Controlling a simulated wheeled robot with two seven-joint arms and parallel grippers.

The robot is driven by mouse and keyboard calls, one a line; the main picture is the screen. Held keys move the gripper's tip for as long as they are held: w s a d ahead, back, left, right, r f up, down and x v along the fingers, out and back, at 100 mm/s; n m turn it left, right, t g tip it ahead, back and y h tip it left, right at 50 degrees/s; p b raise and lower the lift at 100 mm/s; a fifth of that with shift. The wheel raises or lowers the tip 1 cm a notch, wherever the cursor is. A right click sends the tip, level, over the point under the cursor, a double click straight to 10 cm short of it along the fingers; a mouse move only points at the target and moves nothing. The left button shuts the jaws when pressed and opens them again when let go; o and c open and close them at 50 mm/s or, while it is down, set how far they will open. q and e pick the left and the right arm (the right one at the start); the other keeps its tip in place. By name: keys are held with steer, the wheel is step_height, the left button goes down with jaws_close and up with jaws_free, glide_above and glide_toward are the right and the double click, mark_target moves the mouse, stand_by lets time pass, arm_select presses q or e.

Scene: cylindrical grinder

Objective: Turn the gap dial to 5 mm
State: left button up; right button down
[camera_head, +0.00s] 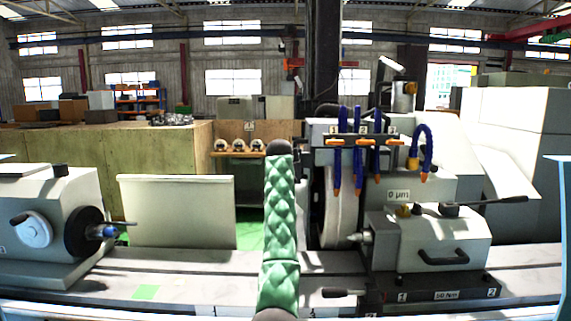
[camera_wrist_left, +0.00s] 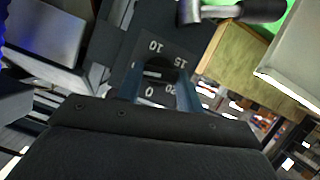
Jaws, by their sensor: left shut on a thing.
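In the left wrist view, the gap dial has a dark knob (camera_wrist_left: 160,68) on a black plate with white numbers 10, 15, 20 and 0 around it. The place between 0 and 10 is hidden behind a finger. My left gripper (camera_wrist_left: 161,84) has its two blue-grey fingers on either side of the knob and is shut on it. I cannot read which number the knob points to. I cannot make out the dial or either gripper in the head view. My right gripper is in neither view.
The head view shows the grinding wheel (camera_head: 341,208), the headstock (camera_head: 40,225) at left and the tailstock (camera_head: 440,240) at right. Blue coolant hoses (camera_head: 357,145) hang above the wheel. A green padded upright form (camera_head: 279,215) blocks the middle of the view. A label reads 0 µm (camera_head: 398,195).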

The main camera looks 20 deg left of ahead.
arm_select(q)
steer(key=shift+f, duration=0.3)
steer(key=o, duration=1)
steer(key=shift+w, duration=0.1)
steer(key=shift+r, duration=0.1)
steer(key=shift+r, duration=0.1)
steer(key=b+v, duration=0.2)
steer(key=v, duration=0.5)
steer(key=shift+s+b, duration=0.4)
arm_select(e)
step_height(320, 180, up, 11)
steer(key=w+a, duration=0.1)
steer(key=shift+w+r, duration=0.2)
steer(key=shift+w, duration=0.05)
